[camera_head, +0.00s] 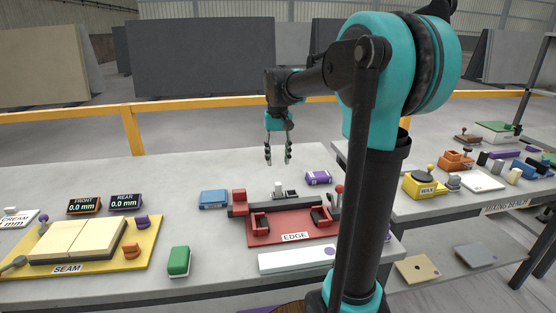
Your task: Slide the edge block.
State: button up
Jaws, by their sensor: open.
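A red fixture labelled EDGE (270,238) sits on the front part of the pale slab table, right of centre. It has red blocks, including one standing at its left (239,196), and a dark rail along its back. A small white-topped block (280,189) stands at the rail's middle. I cannot tell which piece is the edge block. My gripper (278,161) hangs above and behind the fixture, fingers pointing down, open and empty. It appears apart from everything on the table. A red-knobbed lever (339,190) stands at the fixture's right, close to my arm.
A long white bar (290,260) lies in front of the fixture. A blue block (213,199) and a purple block (318,177) flank it. A green block (179,261) and the yellow SEAM board (135,255) are left. A cluttered second table (420,208) is right. My arm hides part of the right side.

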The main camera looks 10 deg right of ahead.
aim_at(240, 203)
jog(key=k, duration=1)
